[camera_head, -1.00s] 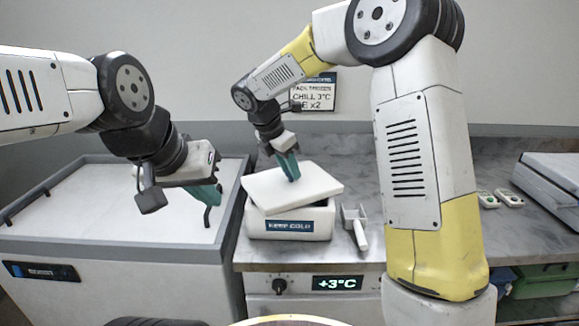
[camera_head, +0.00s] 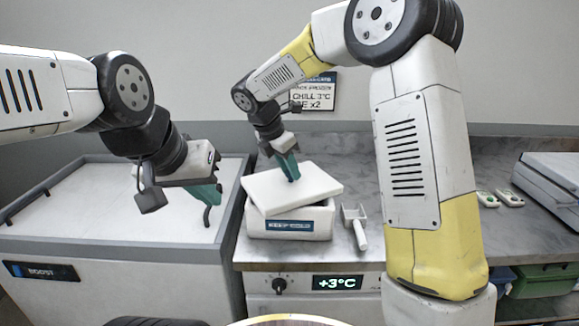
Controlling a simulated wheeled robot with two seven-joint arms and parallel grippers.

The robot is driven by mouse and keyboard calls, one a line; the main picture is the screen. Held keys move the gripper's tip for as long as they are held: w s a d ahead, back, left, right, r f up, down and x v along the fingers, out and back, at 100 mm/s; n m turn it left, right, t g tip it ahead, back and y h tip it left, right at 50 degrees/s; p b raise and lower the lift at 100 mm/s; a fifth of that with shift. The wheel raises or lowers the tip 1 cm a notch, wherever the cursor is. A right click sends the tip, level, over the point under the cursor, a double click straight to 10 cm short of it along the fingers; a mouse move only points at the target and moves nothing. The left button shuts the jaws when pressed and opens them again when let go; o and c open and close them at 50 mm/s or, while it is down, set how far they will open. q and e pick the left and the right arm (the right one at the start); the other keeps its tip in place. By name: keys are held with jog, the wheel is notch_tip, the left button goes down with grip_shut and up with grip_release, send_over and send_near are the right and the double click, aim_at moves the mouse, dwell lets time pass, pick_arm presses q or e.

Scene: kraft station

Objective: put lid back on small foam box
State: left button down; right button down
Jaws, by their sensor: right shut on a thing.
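My left gripper (camera_head: 208,212) hangs over the chest at the left, away from the box. Its fingers are seen edge-on, so their gap is unclear.
A scoop (camera_head: 356,228) lies just right of the box. A large grey chest (camera_head: 110,245) stands at the left. Two small handheld devices (camera_head: 497,198) and a silver appliance (camera_head: 548,180) sit at the right of the counter. The counter behind the box is clear.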

dwell(0.4)
jog(key=c, duration=0.5)
grip_release()
jog(key=shift+r, duration=0.1)
jog(key=shift+r, duration=3.4)
grip_shut()
